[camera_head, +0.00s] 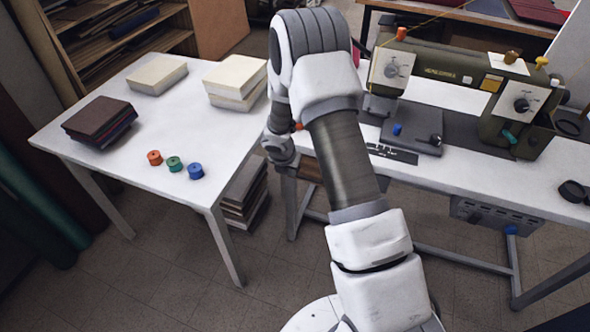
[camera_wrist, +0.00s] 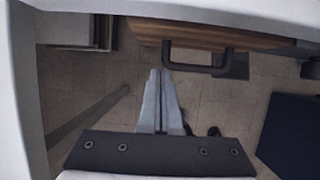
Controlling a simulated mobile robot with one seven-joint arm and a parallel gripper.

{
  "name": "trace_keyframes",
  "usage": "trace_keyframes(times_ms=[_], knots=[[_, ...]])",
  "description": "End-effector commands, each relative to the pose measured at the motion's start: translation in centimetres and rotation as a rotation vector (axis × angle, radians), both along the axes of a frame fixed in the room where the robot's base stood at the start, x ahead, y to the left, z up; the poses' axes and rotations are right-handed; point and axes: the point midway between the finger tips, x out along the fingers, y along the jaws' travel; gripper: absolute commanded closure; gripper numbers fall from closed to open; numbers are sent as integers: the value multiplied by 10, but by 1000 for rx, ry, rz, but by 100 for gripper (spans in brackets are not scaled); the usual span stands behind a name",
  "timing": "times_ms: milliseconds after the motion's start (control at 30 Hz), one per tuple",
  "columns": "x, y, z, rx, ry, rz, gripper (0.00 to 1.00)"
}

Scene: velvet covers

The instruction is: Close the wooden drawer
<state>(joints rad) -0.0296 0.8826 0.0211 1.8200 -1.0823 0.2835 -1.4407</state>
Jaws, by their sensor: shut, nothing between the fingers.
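The wooden drawer (camera_wrist: 205,34) shows at the top of the wrist view, under the white table edge, with a dark bar handle (camera_wrist: 225,70) on its front. My gripper (camera_wrist: 160,73) is shut and empty, its two fingers together. The fingertips are close to the left end of the handle; I cannot tell whether they touch it. In the head view a small patch of brown wood, likely the drawer (camera_head: 309,168), shows under the left end of the sewing table. My arm hides most of that area, and my fingers are not clear there.
The sewing table (camera_head: 460,178) carries a green sewing machine (camera_head: 450,75). A white table (camera_head: 120,125) at left holds cloth stacks and three thread spools (camera_head: 174,164). Stacked books or cloths (camera_head: 245,195) sit low between the tables. A table leg (camera_wrist: 85,128) stands left of my gripper.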

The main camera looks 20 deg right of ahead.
Motion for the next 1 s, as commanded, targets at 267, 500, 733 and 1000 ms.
trace_keyframes(times_ms=[267, 500, 733, 1000], knots=[[-18, 15, 60, 1, -2, 1, 100], [-29, 23, 89, 1, 0, 1, 100], [-31, 24, 93, 0, 3, 1, 100], [-37, 14, 145, 34, -71, -187, 100]])
